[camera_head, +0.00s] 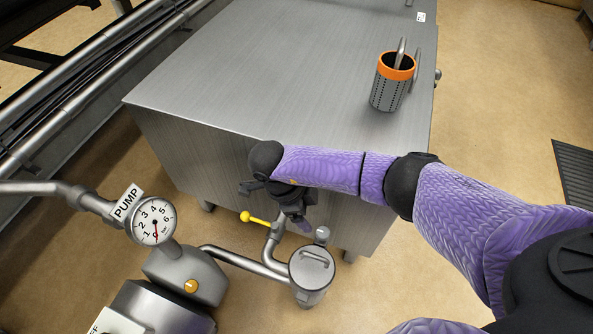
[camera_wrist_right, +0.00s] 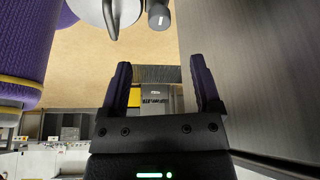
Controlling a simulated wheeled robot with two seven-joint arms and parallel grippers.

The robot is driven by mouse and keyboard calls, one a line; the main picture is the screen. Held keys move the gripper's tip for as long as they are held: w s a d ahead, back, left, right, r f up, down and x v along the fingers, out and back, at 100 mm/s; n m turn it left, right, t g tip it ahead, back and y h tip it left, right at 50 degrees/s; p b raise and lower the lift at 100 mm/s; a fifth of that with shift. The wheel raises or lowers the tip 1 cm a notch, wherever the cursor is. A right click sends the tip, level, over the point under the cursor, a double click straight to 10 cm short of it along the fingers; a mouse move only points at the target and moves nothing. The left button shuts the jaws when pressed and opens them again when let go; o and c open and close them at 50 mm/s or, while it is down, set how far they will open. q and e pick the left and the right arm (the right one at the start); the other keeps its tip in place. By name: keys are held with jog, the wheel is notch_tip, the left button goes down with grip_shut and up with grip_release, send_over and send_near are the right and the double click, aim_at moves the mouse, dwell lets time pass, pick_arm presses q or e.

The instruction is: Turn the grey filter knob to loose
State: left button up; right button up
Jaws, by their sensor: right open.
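The grey filter knob (camera_head: 322,234) stands at the upper right edge of the round metal filter housing (camera_head: 311,268), in front of the steel cabinet. In the right wrist view the knob (camera_wrist_right: 158,16) is dark with a white mark, at the top edge, beside the filter lid (camera_wrist_right: 112,12). My right gripper (camera_head: 304,224) is just above and left of the knob in the head view, partly hidden by its own wrist. In the right wrist view its fingers (camera_wrist_right: 159,78) are apart with nothing between them, and the knob lies beyond them. My left gripper is not seen.
A yellow valve handle (camera_head: 257,220) sits on the pipe left of my right gripper. A pump (camera_head: 186,274) with an orange knob and a gauge (camera_head: 153,221) stand at lower left. The cabinet (camera_head: 250,80) carries a perforated basket (camera_head: 391,92). Its side is close to my gripper.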

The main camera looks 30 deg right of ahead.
aim_at(323, 232)
jog(key=b+x, duration=0.5)
jog(key=x, duration=0.4)
jog(key=shift+s+d+f, duration=0.15)
jog(key=shift+d+f, duration=0.05)
jog(key=shift+f, duration=0.1)
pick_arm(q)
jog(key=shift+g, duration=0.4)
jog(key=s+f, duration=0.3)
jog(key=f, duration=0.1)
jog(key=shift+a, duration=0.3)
pick_arm(e)
jog(key=shift+r, duration=0.1)
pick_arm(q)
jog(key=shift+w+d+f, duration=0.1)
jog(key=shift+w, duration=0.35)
pick_arm(e)
grip_shut()
